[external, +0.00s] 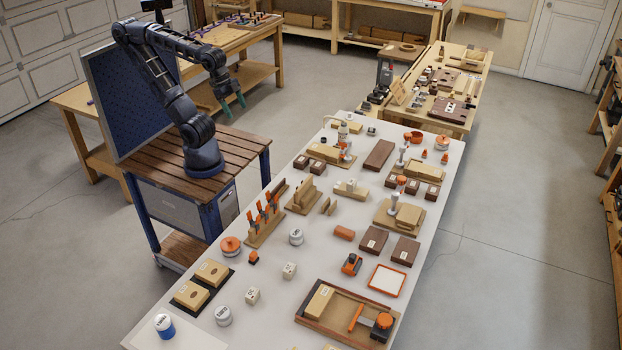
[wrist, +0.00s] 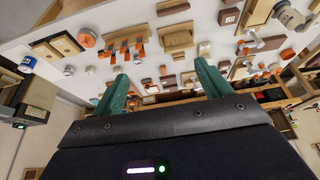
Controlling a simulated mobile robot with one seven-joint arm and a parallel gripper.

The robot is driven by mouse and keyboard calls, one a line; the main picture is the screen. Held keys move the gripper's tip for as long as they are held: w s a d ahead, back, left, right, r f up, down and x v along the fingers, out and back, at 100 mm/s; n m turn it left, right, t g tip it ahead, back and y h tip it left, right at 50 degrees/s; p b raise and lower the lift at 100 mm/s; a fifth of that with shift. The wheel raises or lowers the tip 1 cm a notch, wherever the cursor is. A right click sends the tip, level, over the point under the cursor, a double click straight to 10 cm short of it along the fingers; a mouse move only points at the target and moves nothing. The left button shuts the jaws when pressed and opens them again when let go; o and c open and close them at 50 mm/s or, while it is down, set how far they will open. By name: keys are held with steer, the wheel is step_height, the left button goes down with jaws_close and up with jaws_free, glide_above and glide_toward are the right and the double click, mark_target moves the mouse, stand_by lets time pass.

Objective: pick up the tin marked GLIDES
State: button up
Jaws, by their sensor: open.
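Several round white tins with dark lettering stand on the white bench (external: 455,170): one with a blue lower part (external: 165,328) at the near left corner, a white tin (external: 223,316) right of it, and another white tin (external: 296,237) near the bench's middle left. A small white tin (external: 372,131) stands at the far end. The lettering is too small to read, so I cannot tell which is marked GLIDES. My gripper (external: 233,104) is open and empty, held high left of the bench, apart from all tins. Its green fingers show in the wrist view (wrist: 162,76).
Wooden blocks, an orange-handled tool rack (external: 264,222), an orange-lidded tin (external: 231,246) and a wooden tray (external: 312,325) crowd the bench. Another laden bench (external: 455,125) stands beyond.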

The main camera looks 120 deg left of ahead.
steer(key=w+d+f+m+h, duration=0.1)
steer(key=w+d+m, duration=0.1)
steer(key=w+d, duration=0.8)
steer(key=w+d+f+m, duration=0.25)
steer(key=w+d, duration=0.45)
steer(key=w, duration=0.6)
steer(key=m+g+h, duration=0.2)
steer(key=m+h, duration=0.1)
steer(key=m, duration=0.3)
glide_toward(222, 310)
steer(key=f, duration=0.1)
steer(key=x, duration=0.5)
steer(key=shift+s+f, duration=0.1)
steer(key=shift+f, duration=0.05)
steer(key=shift+w+d+x, duration=0.1)
steer(key=shift+w+x, duration=0.05)
steer(key=shift+x, duration=1.2)
steer(key=shift+w+d+x, duration=0.1)
steer(key=shift+d+x, duration=0.05)
steer(key=shift+x, duration=1.2)
steer(key=c, duration=1.1)
